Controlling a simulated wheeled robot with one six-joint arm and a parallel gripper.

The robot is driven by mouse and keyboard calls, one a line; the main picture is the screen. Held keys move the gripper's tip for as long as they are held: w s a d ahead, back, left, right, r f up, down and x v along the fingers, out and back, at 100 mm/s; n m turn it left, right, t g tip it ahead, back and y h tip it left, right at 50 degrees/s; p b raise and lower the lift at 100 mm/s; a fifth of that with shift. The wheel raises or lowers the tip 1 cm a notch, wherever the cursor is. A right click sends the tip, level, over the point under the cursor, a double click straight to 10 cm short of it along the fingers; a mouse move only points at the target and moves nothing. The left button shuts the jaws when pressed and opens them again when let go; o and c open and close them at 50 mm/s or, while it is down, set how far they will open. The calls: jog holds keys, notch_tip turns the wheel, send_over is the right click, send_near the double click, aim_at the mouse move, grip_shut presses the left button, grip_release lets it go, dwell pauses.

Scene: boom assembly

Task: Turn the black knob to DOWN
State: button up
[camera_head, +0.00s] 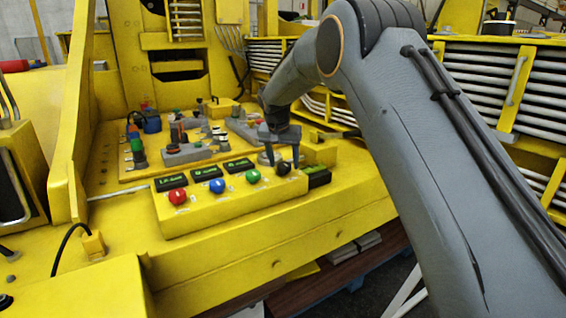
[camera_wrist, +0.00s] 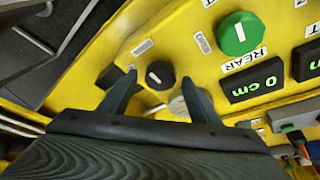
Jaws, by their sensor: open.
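The black knob (camera_head: 283,169) is at the right end of a row of knobs on the yellow control box (camera_head: 235,205). In the wrist view the black knob (camera_wrist: 160,75) is round with a short white mark on its face. My gripper (camera_head: 283,163) is open above the knob. In the wrist view the fingers of my gripper (camera_wrist: 159,79) stand on either side of the knob, with gaps showing. I cannot tell how far down the fingertips reach beside it. A small label (camera_wrist: 142,47) lies near the knob; I cannot read it.
Green (camera_head: 253,176), blue (camera_head: 217,186) and red (camera_head: 177,197) knobs sit to the left. Dark displays with green digits line the box; one (camera_wrist: 257,82) reads "0 cm" beside "REAR". A raised yellow block (camera_head: 319,153) stands just right of the gripper.

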jog(key=b+v, duration=0.2)
jog(key=v, duration=0.5)
jog(key=shift+s+r, duration=0.2)
jog(key=shift+r, duration=0.05)
jog(key=s+d+f+n+g, duration=0.1)
jog(key=s+d+f, duration=0.3)
jog(key=s+d, duration=0.45)
jog(key=s+d+f+n+g, duration=0.1)
jog(key=s+d+f, duration=0.3)
jog(key=s+d, duration=0.5)
jog(key=s+d+f, duration=0.2)
jog(key=s, duration=0.6)
jog(key=s+d+f+g, duration=0.1)
jog(key=s+d+f, duration=0.1)
jog(key=s, duration=0.6)
jog(key=s+d+f+y, duration=0.1)
jog(key=s+d+f, duration=0.1)
jog(key=s, duration=0.6)
jog(key=shift+d+f+g, duration=0.3)
jog(key=shift+d+f, duration=0.1)
jog(key=shift+f, duration=0.45)
